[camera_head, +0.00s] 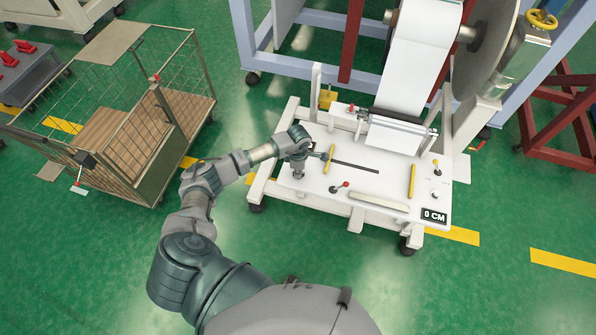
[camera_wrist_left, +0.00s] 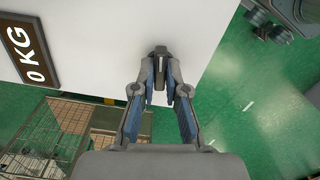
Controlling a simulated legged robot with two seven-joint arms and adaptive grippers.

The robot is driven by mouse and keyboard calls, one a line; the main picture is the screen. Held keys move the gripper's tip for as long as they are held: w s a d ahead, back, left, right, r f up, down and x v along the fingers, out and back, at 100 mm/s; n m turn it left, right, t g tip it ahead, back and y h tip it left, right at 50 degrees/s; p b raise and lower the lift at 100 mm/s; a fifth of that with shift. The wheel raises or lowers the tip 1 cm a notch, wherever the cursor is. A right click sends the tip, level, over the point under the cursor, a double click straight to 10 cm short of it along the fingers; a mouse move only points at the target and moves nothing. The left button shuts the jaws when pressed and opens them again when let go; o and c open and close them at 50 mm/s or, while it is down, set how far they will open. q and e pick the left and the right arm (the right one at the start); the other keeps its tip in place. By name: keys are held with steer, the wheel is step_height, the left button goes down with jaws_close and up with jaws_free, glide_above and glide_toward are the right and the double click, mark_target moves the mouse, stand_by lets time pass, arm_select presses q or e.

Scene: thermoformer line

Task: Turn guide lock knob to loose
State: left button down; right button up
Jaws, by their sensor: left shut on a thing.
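The lock knob (camera_wrist_left: 160,52) is a dark grey bar with a light line, on a white surface in the left wrist view. My left gripper (camera_wrist_left: 161,88) reaches it from below in that picture. Its two fingers lie on either side of the knob and are shut on it. In the head view my left gripper (camera_head: 299,164) is small, over the left end of the white guide table (camera_head: 318,185). There the wrist and fingers hide most of the knob. Its exact turn angle cannot be told. My right gripper is not in view.
The table carries yellow guide bars (camera_head: 412,181), a red-tipped lever (camera_head: 340,187), another knob (camera_head: 436,195) and a "0 CM" display (camera_head: 434,216). A white web roll (camera_head: 425,50) stands behind. A wire cart (camera_head: 150,140) is left. A "0 KG" display (camera_wrist_left: 30,50) lies near the knob.

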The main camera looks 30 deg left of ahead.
arm_select(q)
steer(key=n, duration=0.3)
steer(key=shift+w+r+n, duration=0.1)
steer(key=shift+n, duration=0.3)
steer(key=n, duration=0.3)
steer(key=shift+r, duration=0.1)
steer(key=n, duration=0.4)
steer(key=shift+w+p, duration=0.1)
steer(key=shift+p, duration=0.25)
steer(key=shift+w+r+n+p, duration=0.1)
steer(key=shift+n+p, duration=0.45)
steer(key=shift+n, duration=1.85)
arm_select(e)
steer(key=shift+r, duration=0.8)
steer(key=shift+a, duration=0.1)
arm_select(q)
steer(key=c, duration=1.2)
jaws_free()
steer(key=shift+c, duration=0.2)
steer(key=shift+o, duration=0.2)
steer(key=shift+f, duration=0.2)
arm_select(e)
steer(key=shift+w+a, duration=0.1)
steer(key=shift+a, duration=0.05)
